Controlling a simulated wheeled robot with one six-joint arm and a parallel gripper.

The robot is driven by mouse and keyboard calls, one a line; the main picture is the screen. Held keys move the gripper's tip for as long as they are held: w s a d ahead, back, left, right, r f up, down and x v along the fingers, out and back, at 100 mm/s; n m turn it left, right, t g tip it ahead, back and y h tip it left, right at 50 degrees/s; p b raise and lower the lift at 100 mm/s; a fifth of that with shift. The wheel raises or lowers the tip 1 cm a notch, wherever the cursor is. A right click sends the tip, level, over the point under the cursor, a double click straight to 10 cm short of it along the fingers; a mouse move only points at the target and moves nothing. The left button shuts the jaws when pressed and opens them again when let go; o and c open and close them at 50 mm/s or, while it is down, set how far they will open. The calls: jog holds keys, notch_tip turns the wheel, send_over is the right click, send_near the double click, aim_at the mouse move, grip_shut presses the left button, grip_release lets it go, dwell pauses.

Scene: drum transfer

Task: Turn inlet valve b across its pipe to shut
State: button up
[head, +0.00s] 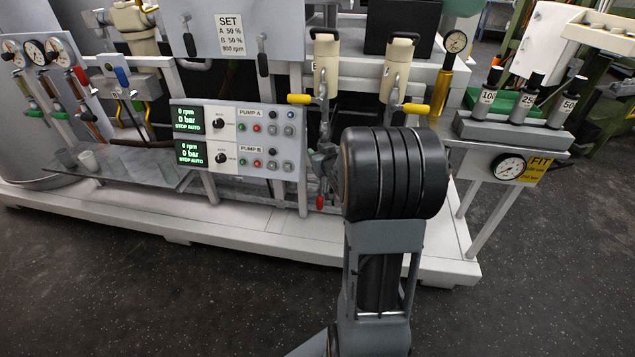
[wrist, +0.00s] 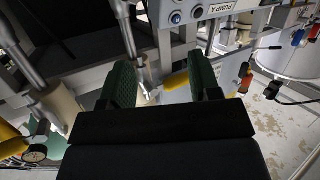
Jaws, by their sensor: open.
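Two yellow-handled valves stand on the pump pipes in the head view, a left yellow handle (head: 300,98) and a right yellow handle (head: 415,108). Both handles lie roughly sideways, and no label shows which is inlet valve b. My gripper (wrist: 160,78) is open in the wrist view, with its two green fingers apart. A yellow handle (wrist: 176,81) shows in the gap between the fingers; I cannot tell whether it is between them or beyond. My wrist hides the gripper in the head view.
The pump panel (head: 240,140) is left of my arm, both displays reading 0 rpm and 0 bar. A red-tipped lever (head: 320,201) hangs below the left pipe. A rack with marked cylinders (head: 515,125) and a round gauge (head: 508,167) are at right. The floor in front is clear.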

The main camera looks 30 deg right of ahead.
jog(key=d+f+t+y+b, duration=0.1)
jog(key=d+f+t+b, duration=0.35)
jog(key=f, duration=0.85)
jog(key=w+d+b, duration=0.1)
jog(key=w+b, duration=0.1)
jog(key=w, duration=0.4)
jog(key=w+d+g+b, duration=0.1)
jog(key=w+d+b, duration=0.1)
jog(key=w, duration=0.5)
jog(key=shift+w+r+b, duration=0.15)
jog(key=shift+w+b, duration=0.05)
jog(key=shift+b, duration=0.35)
jog(key=shift+c, duration=0.2)
grip_shut()
